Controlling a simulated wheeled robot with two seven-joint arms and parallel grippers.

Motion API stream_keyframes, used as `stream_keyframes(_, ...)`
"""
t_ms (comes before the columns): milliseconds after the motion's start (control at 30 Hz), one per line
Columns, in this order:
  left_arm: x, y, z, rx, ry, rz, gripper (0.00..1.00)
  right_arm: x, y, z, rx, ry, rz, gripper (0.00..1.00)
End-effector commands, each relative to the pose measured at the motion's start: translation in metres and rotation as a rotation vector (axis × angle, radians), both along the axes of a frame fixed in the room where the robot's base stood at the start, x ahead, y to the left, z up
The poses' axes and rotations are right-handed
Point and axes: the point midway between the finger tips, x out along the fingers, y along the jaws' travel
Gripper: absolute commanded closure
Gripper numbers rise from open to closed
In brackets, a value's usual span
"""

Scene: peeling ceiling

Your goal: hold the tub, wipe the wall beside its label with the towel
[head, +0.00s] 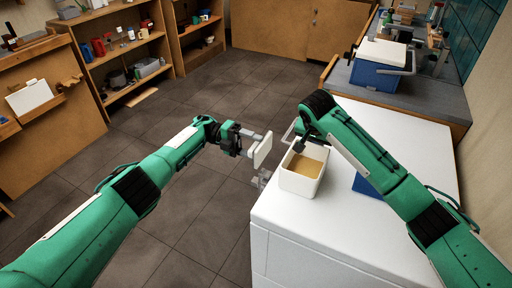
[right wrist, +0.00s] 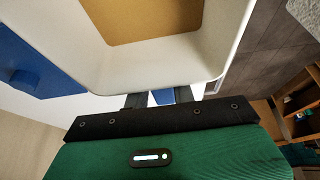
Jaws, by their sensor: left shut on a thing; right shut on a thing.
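The white tub (head: 300,186) stands at the left edge of the white worktop, with a flat tan surface inside. My right gripper (head: 298,146) is shut on the tub's far rim. In the right wrist view the tub's pale wall (right wrist: 160,75) fills the top, against the dark fingers. My left gripper (head: 247,143) is shut on a flat cream pad (head: 263,150), which looks like the folded towel. The pad is upright, left of the tub, with a small gap between them. I cannot see a label on the tub.
The white worktop (head: 310,235) is clear in front of the tub. A blue thing (head: 368,186) lies on it, partly behind my right arm. A blue box with a white lid (head: 378,66) stands on the grey counter behind. Open floor (head: 190,180) lies left of the worktop.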

Motion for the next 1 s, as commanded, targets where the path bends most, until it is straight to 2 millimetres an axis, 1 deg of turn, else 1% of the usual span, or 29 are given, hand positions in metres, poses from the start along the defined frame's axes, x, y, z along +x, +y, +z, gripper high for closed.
stream_keyframes(300,0.000,-0.001,0.001,0.003,-0.002,-0.003,0.88,0.000,-0.001,0.000,-0.001,-0.001,-0.001,1.00)
stream_keyframes(467,-0.003,-0.012,0.005,0.078,-0.041,-0.061,0.88,0.000,-0.001,0.001,-0.001,-0.001,-0.001,1.00)
stream_keyframes(567,-0.008,-0.023,0.007,0.200,-0.105,-0.138,0.88,0.000,-0.001,0.001,-0.001,-0.001,-0.001,1.00)
stream_keyframes(700,-0.011,-0.033,0.007,0.441,-0.259,-0.261,0.88,0.000,-0.001,0.000,-0.001,-0.001,-0.001,1.00)
stream_keyframes(867,-0.008,-0.035,0.008,0.717,-0.486,-0.385,0.88,0.000,0.000,0.000,-0.001,-0.001,0.000,1.00)
stream_keyframes(1000,-0.003,-0.034,0.014,0.925,-0.722,-0.484,0.88,0.000,0.000,0.000,-0.001,-0.001,0.000,1.00)
